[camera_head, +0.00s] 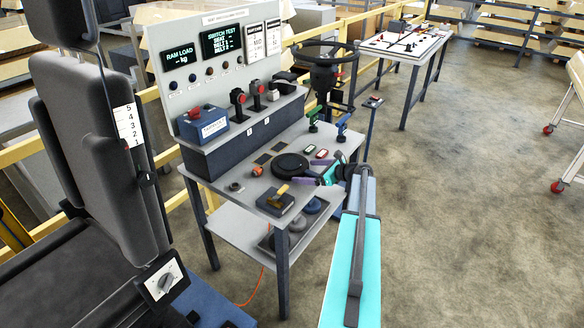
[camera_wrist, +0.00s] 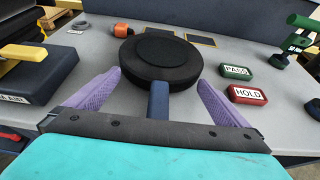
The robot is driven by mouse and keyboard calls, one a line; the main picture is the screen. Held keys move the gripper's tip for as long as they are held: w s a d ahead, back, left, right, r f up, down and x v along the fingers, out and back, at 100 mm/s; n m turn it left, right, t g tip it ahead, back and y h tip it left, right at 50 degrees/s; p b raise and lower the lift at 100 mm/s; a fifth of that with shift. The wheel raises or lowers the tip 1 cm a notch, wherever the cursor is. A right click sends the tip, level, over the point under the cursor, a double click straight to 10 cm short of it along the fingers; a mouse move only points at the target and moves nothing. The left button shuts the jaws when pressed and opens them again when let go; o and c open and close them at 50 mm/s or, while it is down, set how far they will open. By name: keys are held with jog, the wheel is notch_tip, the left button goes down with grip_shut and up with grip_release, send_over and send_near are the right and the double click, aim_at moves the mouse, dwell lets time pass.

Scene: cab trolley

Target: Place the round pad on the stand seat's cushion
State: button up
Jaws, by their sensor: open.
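The round pad (camera_head: 290,164) is a black disc lying flat on the trolley's grey top. In the wrist view the pad (camera_wrist: 158,58) shows a blue handle pointing toward me. My gripper (camera_wrist: 158,88) is open, with one purple finger on each side of the handle and apart from it. In the head view my gripper (camera_head: 330,174) is at the trolley's right side, beside the pad. The stand seat is at the left of the head view, with a black upright backrest (camera_head: 105,150) and a dark cushion (camera_head: 55,262), partly cut off by the frame.
Green PASS (camera_wrist: 235,71) and red HOLD (camera_wrist: 246,95) blocks lie just right of my gripper. A dark block with a yellow handle (camera_wrist: 28,72) is at the left. An orange item (camera_wrist: 121,30) lies behind. A panel with screens (camera_head: 222,45) rises at the trolley's back.

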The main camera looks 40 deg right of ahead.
dwell(0.3)
jog(key=c, duration=1.5)
jog(key=shift+o, duration=0.2)
jog(key=shift+r, duration=0.15)
notch_tip(320, 180, up, 10)
jog(key=b, duration=0.2)
